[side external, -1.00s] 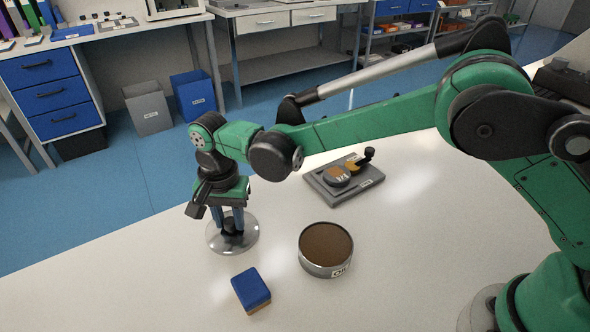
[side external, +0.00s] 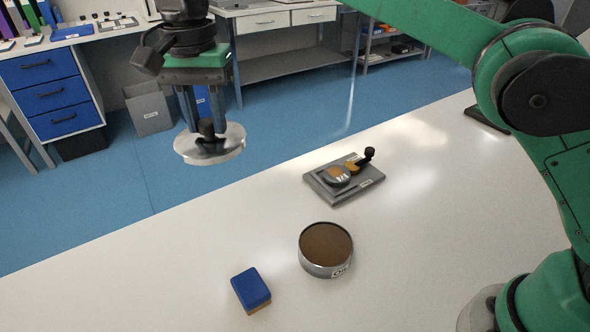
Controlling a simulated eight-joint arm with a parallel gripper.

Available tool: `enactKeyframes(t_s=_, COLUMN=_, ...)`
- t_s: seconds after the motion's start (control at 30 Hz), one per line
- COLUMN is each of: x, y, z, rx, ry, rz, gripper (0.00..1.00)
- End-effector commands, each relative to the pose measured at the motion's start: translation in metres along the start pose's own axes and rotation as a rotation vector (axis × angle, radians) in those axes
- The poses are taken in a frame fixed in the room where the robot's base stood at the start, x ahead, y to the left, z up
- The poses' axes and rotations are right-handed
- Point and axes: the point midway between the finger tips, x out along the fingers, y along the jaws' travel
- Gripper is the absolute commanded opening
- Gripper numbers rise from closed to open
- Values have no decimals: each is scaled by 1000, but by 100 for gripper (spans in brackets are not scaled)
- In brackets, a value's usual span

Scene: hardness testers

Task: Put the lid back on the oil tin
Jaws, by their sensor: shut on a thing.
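The oil tin (side external: 327,264) is a round metal tin with a label on its side. It stands open on the white table, and a brown surface shows inside. The lid (side external: 210,152) is a shiny silver disc with a dark knob on top. My gripper (side external: 208,130) is shut on the lid's knob and holds the lid in the air, roughly level. In the side external view it hangs up and to the left of the tin, clear of the table. The fingers partly cover the knob.
A blue block with a brown underside (side external: 250,290) lies on the table left of the tin. A grey plate with round samples and a black knob (side external: 345,179) lies behind the tin. The white table (side external: 430,250) is bare to the right of the tin.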

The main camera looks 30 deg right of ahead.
Motion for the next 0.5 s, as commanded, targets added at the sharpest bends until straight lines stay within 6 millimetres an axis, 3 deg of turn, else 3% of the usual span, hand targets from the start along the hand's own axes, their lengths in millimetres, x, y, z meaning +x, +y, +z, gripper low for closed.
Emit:
enactKeyframes(t_s=0.27, x=-8, y=7, z=-2, rx=4, ry=0, rz=0, gripper=0)
enactKeyframes(t_s=0.37, x=-2, y=18, z=-3, rx=10, ry=0, rz=0, gripper=0)
enactKeyframes(t_s=0.5, x=16, y=47, z=-2, rx=22, ry=0, rz=0, gripper=0)
